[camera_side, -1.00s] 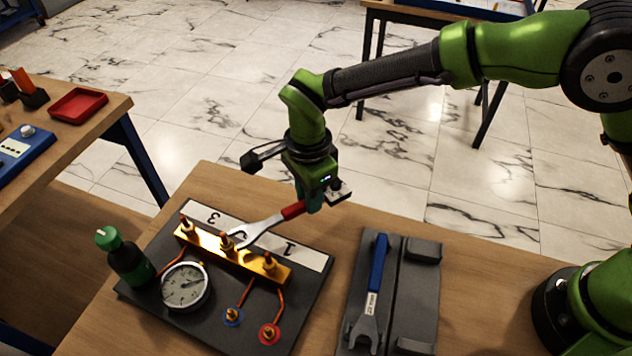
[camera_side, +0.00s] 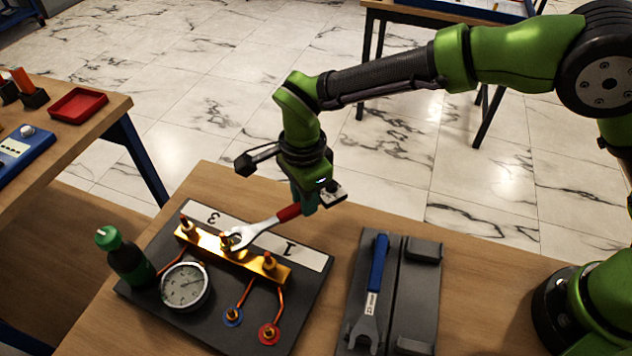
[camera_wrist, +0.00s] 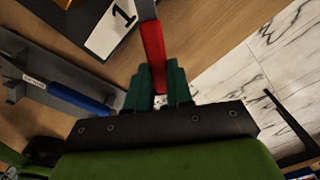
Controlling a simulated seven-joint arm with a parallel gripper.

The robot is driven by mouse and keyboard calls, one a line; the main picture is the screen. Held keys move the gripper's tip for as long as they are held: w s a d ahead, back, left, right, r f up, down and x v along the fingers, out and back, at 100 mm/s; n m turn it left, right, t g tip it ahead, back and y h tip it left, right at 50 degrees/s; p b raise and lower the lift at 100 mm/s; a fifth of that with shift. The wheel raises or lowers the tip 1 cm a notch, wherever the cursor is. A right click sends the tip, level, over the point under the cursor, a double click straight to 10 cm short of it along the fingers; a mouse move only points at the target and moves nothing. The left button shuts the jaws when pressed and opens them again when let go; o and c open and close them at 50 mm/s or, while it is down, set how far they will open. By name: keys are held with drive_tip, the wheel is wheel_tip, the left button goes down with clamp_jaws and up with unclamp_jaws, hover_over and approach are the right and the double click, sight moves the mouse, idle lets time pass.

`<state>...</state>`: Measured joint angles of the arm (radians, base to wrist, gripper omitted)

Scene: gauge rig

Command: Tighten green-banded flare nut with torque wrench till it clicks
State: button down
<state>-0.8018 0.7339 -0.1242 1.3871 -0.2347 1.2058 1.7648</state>
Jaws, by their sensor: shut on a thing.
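My gripper (camera_side: 306,202) is shut on the red handle of a wrench (camera_side: 262,226); the red handle (camera_wrist: 153,45) also shows between the fingers in the wrist view. The wrench's open end is at the middle fitting (camera_side: 226,242) of the brass manifold (camera_side: 206,245). I cannot tell whether its jaw is fully seated around the nut. No green band can be made out on any nut at this size. Two other fittings stand on the manifold, one at the far left end (camera_side: 185,224) and one at the right end (camera_side: 269,262).
A round gauge (camera_side: 184,286) and a green-capped bottle (camera_side: 125,258) are at the left. Copper tubes lead to blue (camera_side: 232,317) and red (camera_side: 269,334) ringed ports. A blue-handled wrench (camera_side: 375,270) lies in a grey tray (camera_side: 405,290). Bare table lies between board and tray.

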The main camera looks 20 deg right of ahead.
drive_tip(key=shift+s+a, duration=0.1)
drive_tip(key=shift+a, duration=0.5)
drive_tip(key=c, duration=1.6)
unclamp_jaws()
clamp_jaws()
drive_tip(key=shift+s+m, duration=1.3)
drive_tip(key=shift+s, duration=0.3)
drive_tip(key=shift+s+m, duration=0.8)
